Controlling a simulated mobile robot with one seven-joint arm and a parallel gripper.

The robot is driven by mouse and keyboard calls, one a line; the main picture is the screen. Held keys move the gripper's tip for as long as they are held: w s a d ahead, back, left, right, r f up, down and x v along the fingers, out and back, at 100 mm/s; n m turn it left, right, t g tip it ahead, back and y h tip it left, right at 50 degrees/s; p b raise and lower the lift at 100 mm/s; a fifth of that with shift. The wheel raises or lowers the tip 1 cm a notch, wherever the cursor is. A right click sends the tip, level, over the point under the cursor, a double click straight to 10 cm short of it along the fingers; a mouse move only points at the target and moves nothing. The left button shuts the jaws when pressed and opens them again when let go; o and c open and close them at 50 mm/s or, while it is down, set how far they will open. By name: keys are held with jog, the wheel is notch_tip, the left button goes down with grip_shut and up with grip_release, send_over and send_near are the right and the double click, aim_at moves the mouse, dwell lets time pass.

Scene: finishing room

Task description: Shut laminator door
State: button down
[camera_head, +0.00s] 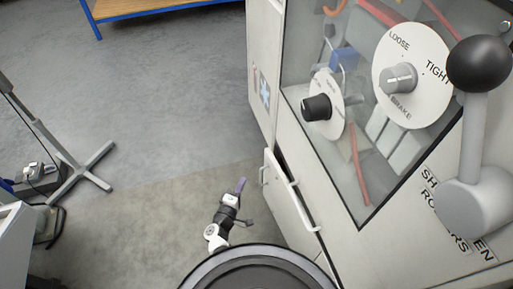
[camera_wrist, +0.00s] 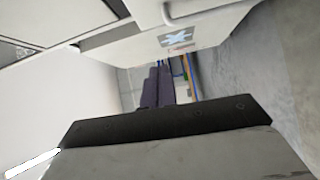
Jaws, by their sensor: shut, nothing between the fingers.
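The laminator (camera_head: 267,60) is the large off-white machine filling the right of the head view. Its low door (camera_head: 290,205) is a pale panel with a white bar handle. It stands ajar, with a dark gap at its top edge. My gripper (camera_head: 241,184), with purple fingers, is low over the floor, left of the door and apart from it in the head view. The fingers are shut and empty. Contact cannot be told.
Knobs, a ball-topped lever (camera_head: 480,65) and a clear window sit on the machine's top right. A blue-framed workbench (camera_head: 150,10) stands at the back. A grey stand (camera_head: 70,165) is at the left. The grey floor between is clear.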

jog(key=s+d+b+x, duration=0.1)
jog(key=d+x, duration=0.1)
jog(key=x, duration=1)
jog(key=shift+w+d+n+b, duration=0.2)
jog(key=shift+d+n+b, duration=0.1)
jog(key=shift+d+b, duration=0.1)
